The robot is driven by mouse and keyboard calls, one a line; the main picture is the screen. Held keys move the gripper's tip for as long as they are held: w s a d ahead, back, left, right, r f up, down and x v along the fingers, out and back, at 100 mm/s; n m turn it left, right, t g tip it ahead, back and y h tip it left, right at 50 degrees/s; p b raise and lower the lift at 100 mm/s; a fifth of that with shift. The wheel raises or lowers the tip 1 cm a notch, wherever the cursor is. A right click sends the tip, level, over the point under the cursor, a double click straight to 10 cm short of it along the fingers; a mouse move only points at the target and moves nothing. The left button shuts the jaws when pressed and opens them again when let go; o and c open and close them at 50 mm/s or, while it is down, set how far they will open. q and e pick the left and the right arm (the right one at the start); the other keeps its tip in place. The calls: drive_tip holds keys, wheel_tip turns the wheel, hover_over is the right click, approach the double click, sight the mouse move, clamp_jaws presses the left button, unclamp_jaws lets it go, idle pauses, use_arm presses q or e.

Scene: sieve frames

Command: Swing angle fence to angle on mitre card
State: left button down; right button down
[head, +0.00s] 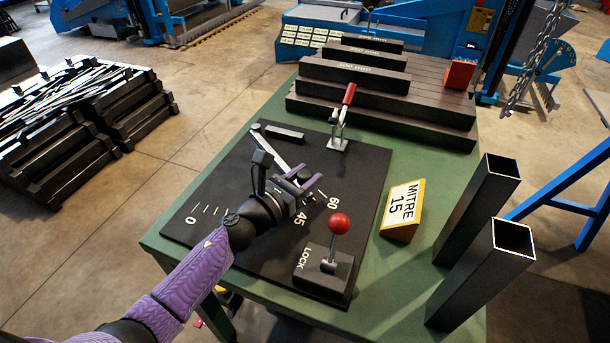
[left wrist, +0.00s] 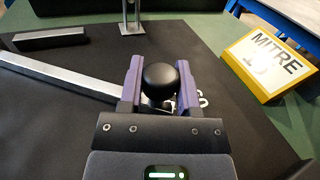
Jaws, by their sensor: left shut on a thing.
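The angle fence (head: 279,149) is a silver bar on a black plate (head: 228,168), running from its far left end toward the 45 and 60 marks. It also shows in the left wrist view (left wrist: 62,78). My left gripper (head: 305,183), with purple fingers, is shut on the fence's black knob (left wrist: 160,78). The gripper and wrist hide the fence's near end, so its exact angle cannot be read. The mitre card (head: 402,207), yellow-edged, stands right of the plate and reads "MITRE 15". My right gripper is not in view.
A lock lever with a red ball (head: 339,224) stands at the plate's near right corner. A red-handled clamp (head: 343,118) is at the far edge. Two square tubes (head: 478,208) rise at the bench's right. Stepped dark blocks (head: 380,105) fill the back.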

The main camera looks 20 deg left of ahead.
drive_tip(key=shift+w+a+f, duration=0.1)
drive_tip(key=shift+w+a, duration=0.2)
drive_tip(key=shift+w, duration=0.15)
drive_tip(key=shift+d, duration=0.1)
